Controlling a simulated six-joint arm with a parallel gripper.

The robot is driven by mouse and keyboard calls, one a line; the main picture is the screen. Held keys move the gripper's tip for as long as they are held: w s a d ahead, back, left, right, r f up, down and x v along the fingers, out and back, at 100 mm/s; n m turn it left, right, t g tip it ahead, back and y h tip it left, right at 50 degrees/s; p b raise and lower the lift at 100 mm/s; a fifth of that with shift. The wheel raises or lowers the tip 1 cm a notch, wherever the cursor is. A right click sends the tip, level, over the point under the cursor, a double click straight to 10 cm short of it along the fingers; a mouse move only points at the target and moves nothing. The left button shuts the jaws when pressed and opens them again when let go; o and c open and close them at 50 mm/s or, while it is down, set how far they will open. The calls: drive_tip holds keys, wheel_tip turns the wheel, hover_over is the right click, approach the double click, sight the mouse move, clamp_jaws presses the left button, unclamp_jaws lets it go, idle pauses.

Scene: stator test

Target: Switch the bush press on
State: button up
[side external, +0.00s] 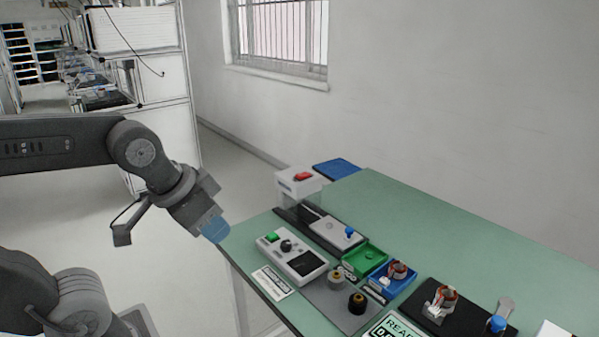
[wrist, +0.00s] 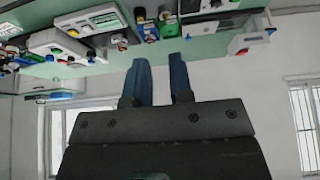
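No label marks the bush press, so I cannot tell for sure which device it is. A white box with a red top button (side external: 303,177) stands at the table's back left, joined to a dark base with a grey plate and blue knob (side external: 349,232). A grey control box (side external: 291,260) with a green button (side external: 272,237) and a black dial is nearer the front edge. My gripper (side external: 214,229) hangs in the air left of the table edge, apart from all devices. The wrist view shows its two blue fingers (wrist: 160,62) spread with an empty gap.
On the green table (side external: 430,225) lie a green tray (side external: 362,258), a blue tray (side external: 386,286) with a wound part, a grey plate with round parts, a black plate (side external: 428,318) and a "READ" sign (side external: 394,328). The table's right back is clear.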

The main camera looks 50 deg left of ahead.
drive_tip(key=w+a+r, duration=0.1)
drive_tip(key=w, duration=0.2)
drive_tip(key=w+a+r, duration=0.1)
drive_tip(key=w, duration=0.3)
drive_tip(key=w+a+r, duration=0.1)
drive_tip(key=w+r, duration=0.1)
drive_tip(key=w, duration=0.2)
drive_tip(key=shift+a+r, duration=0.1)
drive_tip(key=shift+a, duration=0.2)
clamp_jaws()
drive_tip(key=w+a+t, duration=0.1)
drive_tip(key=w+a, duration=1.2)
drive_tip(key=w, duration=0.4)
drive_tip(key=w+a+f, duration=0.3)
drive_tip(key=a, duration=0.3)
drive_tip(key=w+a+f+t, duration=0.1)
drive_tip(key=w+a+f, duration=0.2)
drive_tip(key=a, duration=0.3)
drive_tip(key=shift+w+a+f, duration=0.15)
drive_tip(key=shift+w+a, duration=0.15)
drive_tip(key=shift+w, duration=0.05)
